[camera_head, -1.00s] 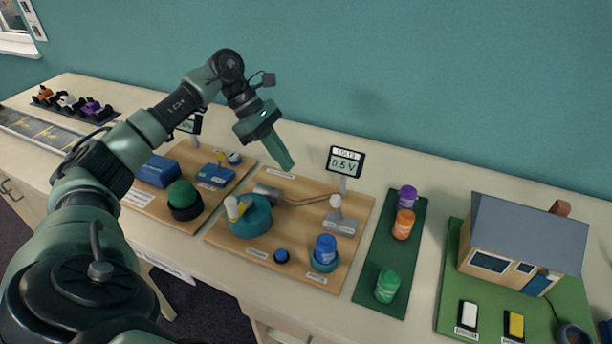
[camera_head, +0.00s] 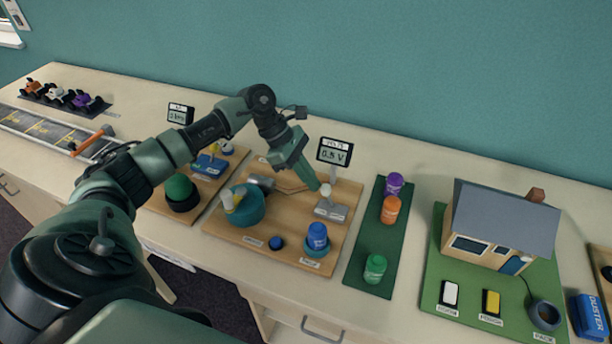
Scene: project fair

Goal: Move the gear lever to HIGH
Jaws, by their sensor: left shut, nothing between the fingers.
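The gear lever (camera_head: 326,190) appears as a white round knob on a grey sloped base (camera_head: 331,211), on the right part of a wooden board (camera_head: 285,249). The marks on the base are too small to read, so I cannot tell its setting. My left gripper (camera_head: 314,186) is shut and empty, pointing down and right. Its tip is just left of the knob; I cannot tell whether they touch. My right gripper is not in view.
Behind the lever stands a volts display (camera_head: 334,152). The same board holds a teal wheel (camera_head: 245,208) with a handle, a blue button (camera_head: 276,243) and a blue canister (camera_head: 317,235). A green mat (camera_head: 369,265) with canisters lies to the right.

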